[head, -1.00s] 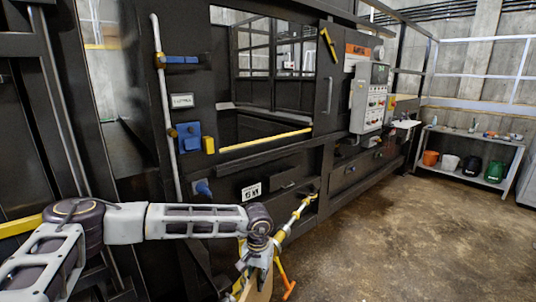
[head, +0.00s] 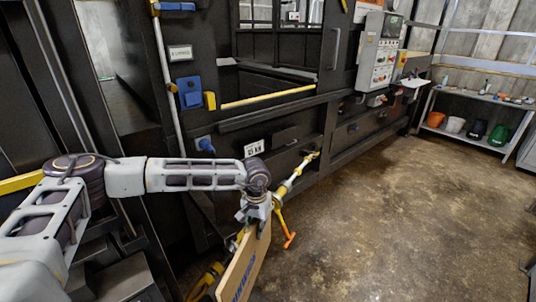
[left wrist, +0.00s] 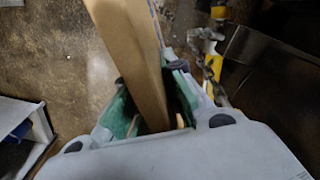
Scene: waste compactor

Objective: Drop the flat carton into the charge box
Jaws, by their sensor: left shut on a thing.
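The flat carton (head: 246,265) is a thin brown board with blue print, hanging on edge below my left gripper (head: 258,212). The left gripper is shut on its upper edge. In the left wrist view the carton (left wrist: 128,50) runs up from between the green-padded fingers (left wrist: 150,118). The charge box, behind a dark opening with a yellow lower edge (head: 270,96), is in the black machine, above and beyond the carton. Its inside floor is hidden. My right gripper is in neither view.
A yellow bar with an orange handle (head: 289,238) stands close beside the carton, against the machine front. A grey control panel (head: 380,50) juts out right of the opening. A shelf with buckets (head: 477,128) stands far right. The concrete floor at right is open.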

